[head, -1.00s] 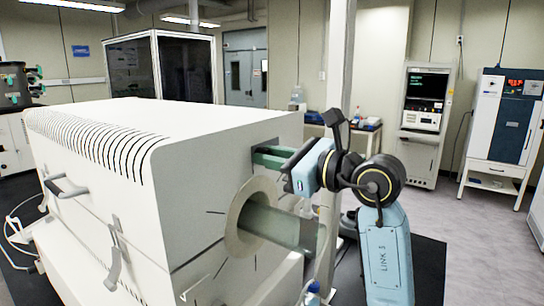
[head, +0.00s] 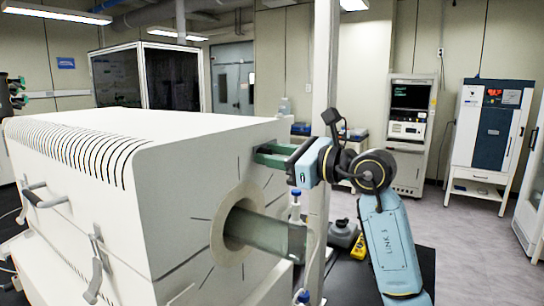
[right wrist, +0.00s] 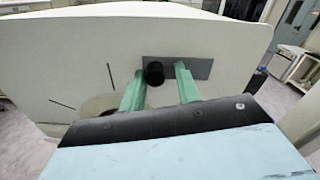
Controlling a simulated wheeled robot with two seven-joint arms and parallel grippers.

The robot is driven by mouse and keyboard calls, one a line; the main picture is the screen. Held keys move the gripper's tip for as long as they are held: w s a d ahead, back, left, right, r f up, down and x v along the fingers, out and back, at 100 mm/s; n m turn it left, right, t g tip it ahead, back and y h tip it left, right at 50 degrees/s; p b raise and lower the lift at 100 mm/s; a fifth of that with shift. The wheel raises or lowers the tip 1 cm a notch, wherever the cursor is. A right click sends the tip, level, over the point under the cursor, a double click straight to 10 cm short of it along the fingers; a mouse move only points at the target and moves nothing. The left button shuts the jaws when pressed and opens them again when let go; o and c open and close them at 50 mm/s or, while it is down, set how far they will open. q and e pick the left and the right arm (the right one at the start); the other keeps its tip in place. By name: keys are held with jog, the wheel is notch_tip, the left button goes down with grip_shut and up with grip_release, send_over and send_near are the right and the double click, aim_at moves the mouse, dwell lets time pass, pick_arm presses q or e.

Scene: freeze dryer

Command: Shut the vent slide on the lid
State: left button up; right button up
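The big white lid (head: 120,150) fills the left of the head view, and its end face shows in the right wrist view (right wrist: 60,50). On that face is a flat grey plate, the vent slide (right wrist: 199,69), with a round black knob (right wrist: 154,73). My right gripper (head: 262,155) is at this face. Its green fingers (right wrist: 160,71) are apart, one each side of the knob, with the left finger closer to it in the picture. I cannot tell whether either finger touches the knob.
Below the gripper, a round port (head: 233,215) in the end face has a grey-green tube (head: 270,236) sticking out. A blue-capped bottle (head: 296,212) and a pale pole (head: 322,130) stand close by. Handles (head: 48,199) line the lid's side. Floor at the right is clear.

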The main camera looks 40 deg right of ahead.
jog(key=shift+o, duration=0.5)
jog(key=shift+s, duration=0.1)
jog(key=b+v, duration=0.3)
jog(key=v, duration=1)
jog(key=shift+b, duration=0.4)
jog(key=shift+s+d, duration=0.1)
jog(key=shift+f, duration=0.1)
